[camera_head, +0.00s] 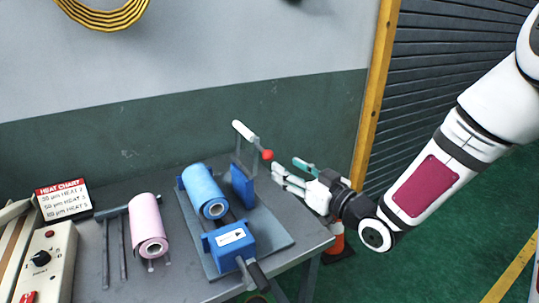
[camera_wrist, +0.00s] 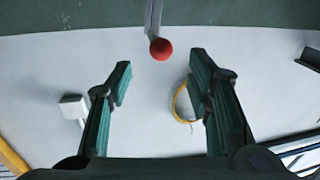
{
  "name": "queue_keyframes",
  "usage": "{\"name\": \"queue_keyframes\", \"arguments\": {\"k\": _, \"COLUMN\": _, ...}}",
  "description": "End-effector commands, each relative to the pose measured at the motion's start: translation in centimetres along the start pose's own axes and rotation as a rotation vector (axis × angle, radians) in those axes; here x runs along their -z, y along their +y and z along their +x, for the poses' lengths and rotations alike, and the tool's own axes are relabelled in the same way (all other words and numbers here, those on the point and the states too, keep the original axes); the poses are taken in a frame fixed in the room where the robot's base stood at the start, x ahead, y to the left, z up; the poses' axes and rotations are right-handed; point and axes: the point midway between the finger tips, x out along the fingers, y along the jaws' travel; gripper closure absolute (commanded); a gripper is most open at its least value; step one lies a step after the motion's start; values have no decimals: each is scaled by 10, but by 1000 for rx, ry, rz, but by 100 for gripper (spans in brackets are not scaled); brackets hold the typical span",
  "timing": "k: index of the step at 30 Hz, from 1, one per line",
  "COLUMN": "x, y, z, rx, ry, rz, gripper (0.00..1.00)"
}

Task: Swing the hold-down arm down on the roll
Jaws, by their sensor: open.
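The hold-down arm (camera_head: 247,131) stands raised above the blue machine, with a pale roller at its top and a red ball knob (camera_head: 267,155) on its side. The knob also shows in the wrist view (camera_wrist: 161,49), just beyond and between the fingertips. The blue roll (camera_head: 204,190) lies in the blue stand below the arm. My gripper (camera_head: 284,170) is to the right of the knob, open and empty, its fingers pointing toward it. In the wrist view my gripper (camera_wrist: 160,75) has both fingers spread wide apart. I cannot tell the exact gap to the knob.
A pink roll (camera_head: 146,224) lies on a rack left of the machine. A heat chart (camera_head: 62,198) and a control box (camera_head: 47,260) stand at the far left. The grey table (camera_head: 310,232) ends close below my gripper. An orange cone (camera_head: 337,242) stands on the floor beyond.

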Motion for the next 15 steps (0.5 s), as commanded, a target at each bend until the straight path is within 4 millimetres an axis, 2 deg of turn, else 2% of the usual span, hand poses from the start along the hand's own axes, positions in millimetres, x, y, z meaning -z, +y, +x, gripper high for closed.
{"name": "queue_keyframes", "arguments": {"k": 3, "x": 0, "y": -1, "z": 25, "rx": 3, "ry": 1, "rz": 0, "gripper": 54}}
{"name": "queue_keyframes", "arguments": {"k": 9, "x": 0, "y": -1, "z": 61, "rx": 1, "ry": 0, "rz": 1, "gripper": 54}}
{"name": "queue_keyframes", "arguments": {"k": 15, "x": 0, "y": 0, "z": 82, "rx": -1, "ry": -1, "rz": 1, "gripper": 54}}
